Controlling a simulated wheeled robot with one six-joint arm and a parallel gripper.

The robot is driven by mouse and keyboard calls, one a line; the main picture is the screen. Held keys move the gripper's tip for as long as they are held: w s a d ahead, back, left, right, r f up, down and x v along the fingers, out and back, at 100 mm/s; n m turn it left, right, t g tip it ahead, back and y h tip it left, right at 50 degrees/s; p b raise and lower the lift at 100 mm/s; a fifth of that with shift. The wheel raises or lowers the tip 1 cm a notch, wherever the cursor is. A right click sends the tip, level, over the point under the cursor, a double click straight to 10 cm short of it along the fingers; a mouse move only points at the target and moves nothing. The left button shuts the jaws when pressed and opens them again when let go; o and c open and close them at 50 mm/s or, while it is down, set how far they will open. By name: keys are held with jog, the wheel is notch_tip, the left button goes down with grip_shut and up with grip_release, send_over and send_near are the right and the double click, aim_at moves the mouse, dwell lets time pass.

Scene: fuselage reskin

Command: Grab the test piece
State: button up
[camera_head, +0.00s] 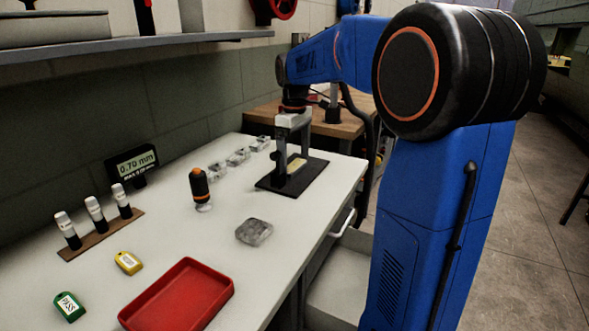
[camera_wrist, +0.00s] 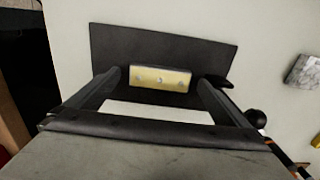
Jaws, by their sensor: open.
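The likely test piece is a small pale-yellow block (camera_head: 297,165) with several dark spots. It lies on a black mat (camera_head: 311,173) at the far right end of the white table. In the wrist view the yellow block (camera_wrist: 160,78) is near the middle on the dark mat (camera_wrist: 215,50). My gripper (camera_head: 290,167) is over the mat, pointing down. Its two fingers are spread, and in the wrist view their tips (camera_wrist: 162,84) show to the left and right of the block. I cannot tell whether either finger touches it.
A black-and-orange handheld tool (camera_head: 200,187) stands left of the mat. A shelf (camera_head: 130,48) hangs above.

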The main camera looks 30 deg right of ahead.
jog(key=shift+f, duration=0.3)
jog(key=shift+c, duration=0.3)
jog(key=c, duration=1.1)
jog(key=shift+r, duration=0.15)
